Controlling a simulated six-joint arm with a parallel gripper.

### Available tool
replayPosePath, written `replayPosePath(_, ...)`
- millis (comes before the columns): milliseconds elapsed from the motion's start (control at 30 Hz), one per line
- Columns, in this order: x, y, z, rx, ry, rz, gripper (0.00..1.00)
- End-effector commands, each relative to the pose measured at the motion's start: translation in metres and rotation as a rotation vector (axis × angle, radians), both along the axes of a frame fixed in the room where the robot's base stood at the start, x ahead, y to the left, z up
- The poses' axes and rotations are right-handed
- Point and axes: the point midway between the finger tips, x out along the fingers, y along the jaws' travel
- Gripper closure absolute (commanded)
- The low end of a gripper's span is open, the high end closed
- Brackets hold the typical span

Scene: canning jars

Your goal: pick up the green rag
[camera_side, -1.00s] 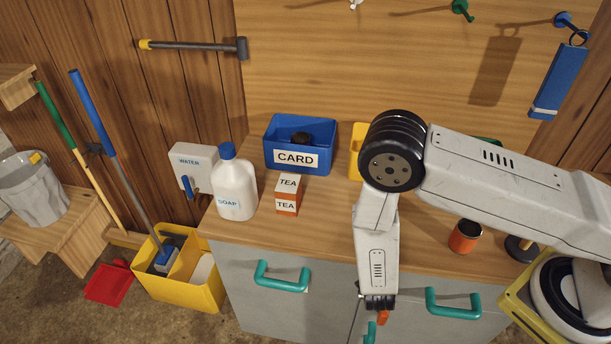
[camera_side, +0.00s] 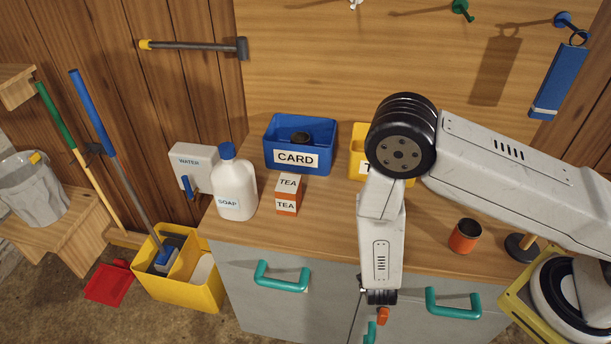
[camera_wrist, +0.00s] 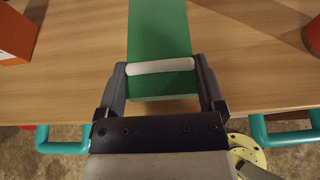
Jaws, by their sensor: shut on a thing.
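The green rag (camera_wrist: 158,35) shows in the wrist view as a flat green strip with a white band near its close end. My gripper (camera_wrist: 161,82) is shut on that banded end, with one finger at each side edge. The rag runs away from the gripper over the wooden counter; I cannot tell if it touches the wood. In the side view my gripper (camera_side: 380,297) points down in front of the cabinet. The rag cannot be made out there.
The counter (camera_side: 320,225) holds a soap bottle (camera_side: 235,187), tea boxes (camera_side: 288,194), a blue CARD bin (camera_side: 318,132), a partly hidden yellow bin (camera_side: 358,145) and an orange can (camera_side: 465,236). Teal handles (camera_side: 453,304) stick out from the cabinet front. A blue tag-like thing (camera_side: 560,82) hangs at right.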

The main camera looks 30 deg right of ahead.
Motion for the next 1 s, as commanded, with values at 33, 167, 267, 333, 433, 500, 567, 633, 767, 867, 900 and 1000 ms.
replayPosePath(33,0.000,0.000,0.006,0.000,-0.001,0.000,0.70)
replayPosePath(167,0.001,0.000,0.023,0.002,-0.003,0.000,0.70)
replayPosePath(267,0.000,0.000,0.037,0.002,-0.003,0.001,0.70)
replayPosePath(333,0.001,0.000,0.047,0.002,-0.003,0.001,0.70)
replayPosePath(433,0.000,0.000,0.062,0.002,-0.003,0.000,0.70)
replayPosePath(500,0.000,0.000,0.072,0.002,-0.004,-0.001,0.70)
replayPosePath(567,0.000,0.000,0.081,0.002,-0.004,-0.001,0.70)
replayPosePath(633,0.000,0.000,0.091,0.002,-0.004,0.000,0.70)
replayPosePath(767,0.000,0.000,0.109,0.003,-0.004,-0.001,0.70)
replayPosePath(867,0.000,0.000,0.121,0.002,-0.004,-0.001,0.70)
replayPosePath(900,0.000,0.000,0.126,0.002,-0.004,0.000,0.70)
replayPosePath(1000,0.000,0.000,0.136,0.002,-0.005,0.000,0.70)
